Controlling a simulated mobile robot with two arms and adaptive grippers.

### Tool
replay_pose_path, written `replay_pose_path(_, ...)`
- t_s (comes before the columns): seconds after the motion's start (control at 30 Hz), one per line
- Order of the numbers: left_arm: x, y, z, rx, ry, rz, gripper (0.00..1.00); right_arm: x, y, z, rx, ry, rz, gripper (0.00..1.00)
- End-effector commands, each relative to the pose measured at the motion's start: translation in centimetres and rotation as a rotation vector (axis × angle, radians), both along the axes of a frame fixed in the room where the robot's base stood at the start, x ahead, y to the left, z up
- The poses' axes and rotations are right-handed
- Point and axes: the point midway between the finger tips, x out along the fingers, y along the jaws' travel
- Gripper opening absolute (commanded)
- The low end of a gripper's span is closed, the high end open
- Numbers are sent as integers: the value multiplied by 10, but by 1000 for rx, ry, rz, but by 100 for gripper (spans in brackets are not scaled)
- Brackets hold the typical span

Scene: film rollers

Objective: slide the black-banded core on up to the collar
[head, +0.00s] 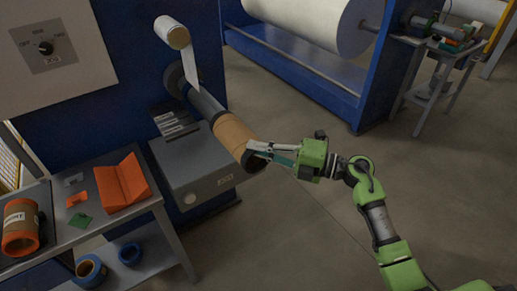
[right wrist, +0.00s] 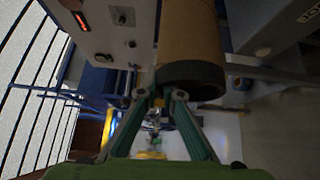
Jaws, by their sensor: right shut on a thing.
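The brown core (head: 236,136) sits around the outer end of the grey shaft (head: 203,101). Its black band (head: 251,157) is at the end nearest me. The dark round collar (head: 174,78) is at the blue machine wall, with bare shaft between it and the core. My right gripper (head: 250,150) is shut on the core at its banded end. In the right wrist view the brown core (right wrist: 189,38) and its black band (right wrist: 190,76) are just beyond the fingers (right wrist: 160,98). The exact finger contact is hard to see. My left gripper is not in view.
A grey cabinet (head: 190,172) stands below the shaft. A small roll (head: 178,38) with a hanging white strip is above it. The left table (head: 70,238) holds an orange V-shaped block (head: 122,182) and an orange-ended core (head: 20,228). Open floor lies to the right.

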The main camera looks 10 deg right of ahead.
Motion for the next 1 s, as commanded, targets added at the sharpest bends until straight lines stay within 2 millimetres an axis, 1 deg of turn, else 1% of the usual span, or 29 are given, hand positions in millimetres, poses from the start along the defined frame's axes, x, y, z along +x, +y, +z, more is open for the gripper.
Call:
replay_pose_path(0.6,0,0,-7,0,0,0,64,31,11,1,1,-3,-1,0)
replay_pose_path(1.0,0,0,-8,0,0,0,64,33,11,1,1,-2,-1,0)
